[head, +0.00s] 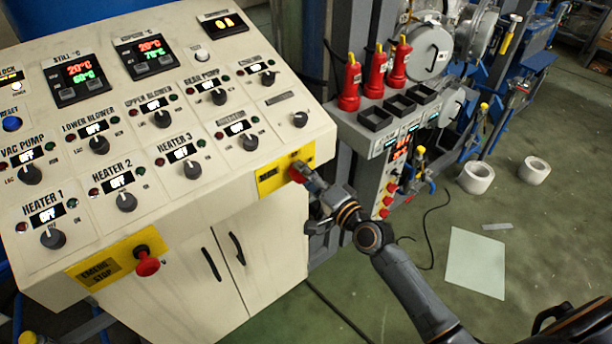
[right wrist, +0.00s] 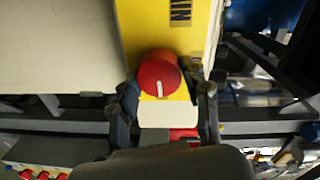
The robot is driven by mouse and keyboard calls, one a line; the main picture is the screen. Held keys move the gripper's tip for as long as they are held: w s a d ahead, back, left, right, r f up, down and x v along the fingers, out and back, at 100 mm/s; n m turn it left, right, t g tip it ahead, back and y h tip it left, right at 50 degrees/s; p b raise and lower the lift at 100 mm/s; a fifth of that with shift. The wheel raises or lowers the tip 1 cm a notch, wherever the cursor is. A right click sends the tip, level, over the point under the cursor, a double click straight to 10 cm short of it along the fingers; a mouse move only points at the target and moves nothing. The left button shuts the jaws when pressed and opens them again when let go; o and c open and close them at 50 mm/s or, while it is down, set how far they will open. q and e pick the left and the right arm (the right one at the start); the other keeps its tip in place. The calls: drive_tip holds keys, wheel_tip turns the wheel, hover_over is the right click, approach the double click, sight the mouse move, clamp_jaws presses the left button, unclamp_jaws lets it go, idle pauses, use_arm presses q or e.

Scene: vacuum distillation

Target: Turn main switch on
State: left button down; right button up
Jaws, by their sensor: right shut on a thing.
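The main switch is a red round knob (head: 296,171) on a yellow plate (head: 268,181) at the right end of the cream control panel's front face. In the right wrist view the red knob (right wrist: 158,72) shows a short white mark on its face, near upright in that picture. My right gripper (head: 304,178) is at the switch, its fingers on either side of the knob and shut on it. These fingers also show in the right wrist view (right wrist: 166,92). The gripper partly hides the knob in the head view. My left gripper is not in view.
The emergency stop (head: 147,264) is a red mushroom button sticking out at the panel's front left. Black knobs cover the sloping panel top. A rack with red bottles (head: 350,82) stands just right of the panel. A white sheet (head: 476,263) lies on the green floor.

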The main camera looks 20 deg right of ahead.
drive_tip(key=shift+m, duration=0.4)
drive_tip(key=o, duration=1.2)
drive_tip(key=shift+c, duration=0.2)
drive_tip(key=v, duration=1.2)
